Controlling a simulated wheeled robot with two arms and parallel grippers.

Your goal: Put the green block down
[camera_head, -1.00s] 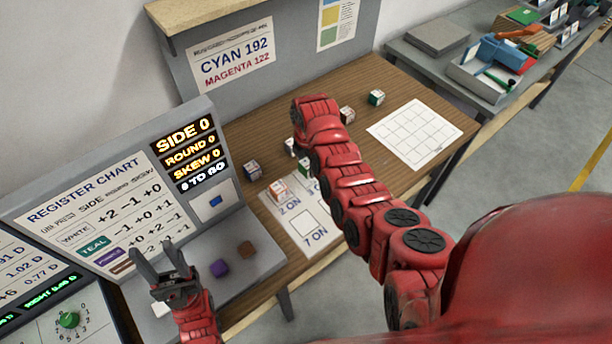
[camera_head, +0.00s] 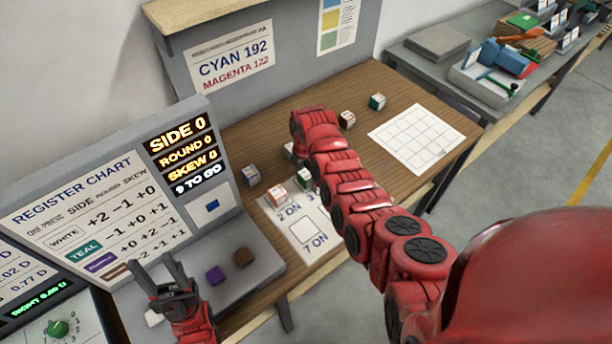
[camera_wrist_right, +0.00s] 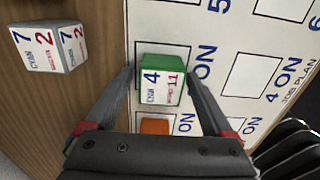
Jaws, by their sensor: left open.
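The green block (camera_wrist_right: 160,82), with "4" and "11" on its white face, shows in the right wrist view. It appears to rest on a printed square of the white job plan sheet (camera_wrist_right: 222,72). My right gripper (camera_wrist_right: 161,74) has its fingers on either side of the block, with narrow gaps showing, so it looks open around it. In the head view the right fingers are hidden behind my arm. My left gripper (camera_head: 155,268) is open and empty above the grey console at the lower left.
An orange block (camera_wrist_right: 156,126) lies close to the green one, partly hidden by my gripper. A white numbered block (camera_wrist_right: 47,48) stands on the wooden table. A white grid sheet (camera_head: 417,135) lies empty.

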